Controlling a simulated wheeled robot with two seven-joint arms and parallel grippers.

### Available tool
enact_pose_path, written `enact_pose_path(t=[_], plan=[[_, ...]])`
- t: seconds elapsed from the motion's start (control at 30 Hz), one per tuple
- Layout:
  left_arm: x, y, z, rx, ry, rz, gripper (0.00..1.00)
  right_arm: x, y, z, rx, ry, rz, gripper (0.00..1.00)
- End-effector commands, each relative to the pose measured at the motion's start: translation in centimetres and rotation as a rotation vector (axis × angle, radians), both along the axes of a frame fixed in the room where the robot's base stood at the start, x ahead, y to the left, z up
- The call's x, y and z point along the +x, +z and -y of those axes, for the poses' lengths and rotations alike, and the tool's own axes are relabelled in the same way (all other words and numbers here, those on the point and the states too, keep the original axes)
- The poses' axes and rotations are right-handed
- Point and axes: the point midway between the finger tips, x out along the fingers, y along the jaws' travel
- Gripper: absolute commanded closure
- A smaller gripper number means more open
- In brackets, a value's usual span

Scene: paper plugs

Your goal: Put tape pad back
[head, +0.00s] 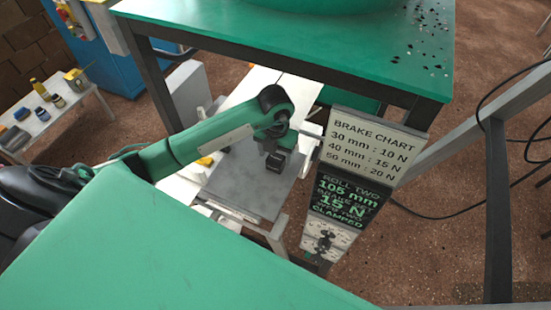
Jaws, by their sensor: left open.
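My left arm reaches in from the left, and its gripper (276,160) points down over a grey flat panel (243,188) under the green table. The gripper is open. Its fingers are small and dark here, and I cannot tell whether they touch the panel. I cannot make out a tape pad for certain. My right gripper is not in view.
A green table (300,38) with dark flecks stands above and behind the gripper. A brake chart sign (366,146) hangs just right of it, with dark and white boards below. A small white table (58,118) with several bottles and jars stands far left. Black cables (440,215) lie right.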

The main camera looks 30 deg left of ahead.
Motion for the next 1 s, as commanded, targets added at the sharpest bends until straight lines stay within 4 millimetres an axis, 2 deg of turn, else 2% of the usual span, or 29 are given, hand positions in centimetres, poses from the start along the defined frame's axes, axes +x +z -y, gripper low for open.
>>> enact_pose_path(t=[0.03,0.1,0.33,1.0], plan=[[0.1,0.6,-0.1,0.001,-0.002,0.006,0.33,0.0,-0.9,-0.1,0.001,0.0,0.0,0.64],[0.2,1.9,-0.1,0.001,0.0,0.006,0.33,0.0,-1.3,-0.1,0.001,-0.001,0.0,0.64],[0.1,4.7,0.0,0.0,-0.001,0.003,0.33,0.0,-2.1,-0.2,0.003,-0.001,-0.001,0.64],[0.0,5.2,0.0,0.001,0.0,0.0,0.33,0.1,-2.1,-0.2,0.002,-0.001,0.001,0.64]])
